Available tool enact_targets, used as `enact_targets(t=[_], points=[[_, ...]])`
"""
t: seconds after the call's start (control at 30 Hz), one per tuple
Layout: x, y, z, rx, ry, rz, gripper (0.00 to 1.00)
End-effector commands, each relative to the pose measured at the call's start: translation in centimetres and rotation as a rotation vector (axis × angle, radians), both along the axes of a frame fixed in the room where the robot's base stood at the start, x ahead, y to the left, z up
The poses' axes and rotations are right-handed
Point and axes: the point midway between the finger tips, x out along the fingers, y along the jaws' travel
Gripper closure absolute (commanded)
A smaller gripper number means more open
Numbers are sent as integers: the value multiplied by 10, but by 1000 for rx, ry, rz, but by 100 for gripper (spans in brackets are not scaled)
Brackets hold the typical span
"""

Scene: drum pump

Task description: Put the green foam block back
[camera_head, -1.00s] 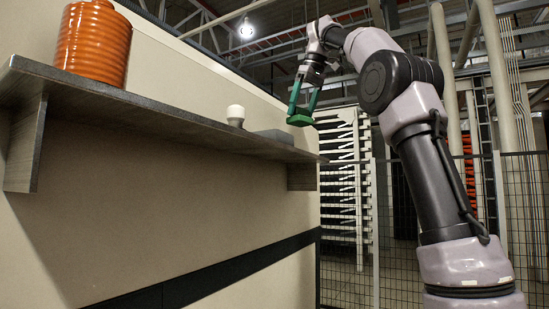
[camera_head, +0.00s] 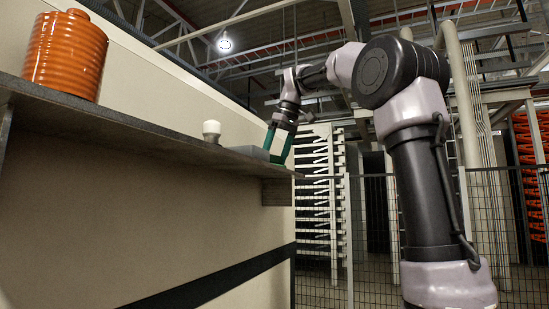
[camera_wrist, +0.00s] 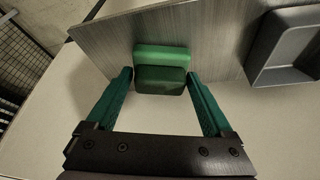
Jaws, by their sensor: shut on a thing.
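The green foam block (camera_wrist: 160,80) is between the fingertips of my gripper (camera_wrist: 160,74) in the wrist view, with a lighter green face and a darker one showing. My gripper is shut on it. In the head view my gripper (camera_head: 275,156) is low at the far end of the shelf (camera_head: 120,124), just behind a grey tray, and the block shows only as a small green patch. In the wrist view the block is over the shelf near its edge. I cannot tell whether it touches the shelf.
The open grey tray (camera_wrist: 262,62) stands on the shelf to the right of the block in the wrist view. A white knob-like thing (camera_head: 211,131) and a ribbed orange container (camera_head: 65,55) stand further along the shelf. The wall rises behind the shelf.

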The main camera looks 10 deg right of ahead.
Motion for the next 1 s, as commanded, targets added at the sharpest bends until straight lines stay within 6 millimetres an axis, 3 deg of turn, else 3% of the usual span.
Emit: enact_targets(t=[0.13,0.17,0.2,0.57,1.0], points=[[0,0,-3,0,10,0,95],[0,0,-3,0,10,0,10],[0,0,-3,-1,10,0,0],[-2,-2,6,-2,6,0,0],[-29,-22,87,0,4,-2,0]])
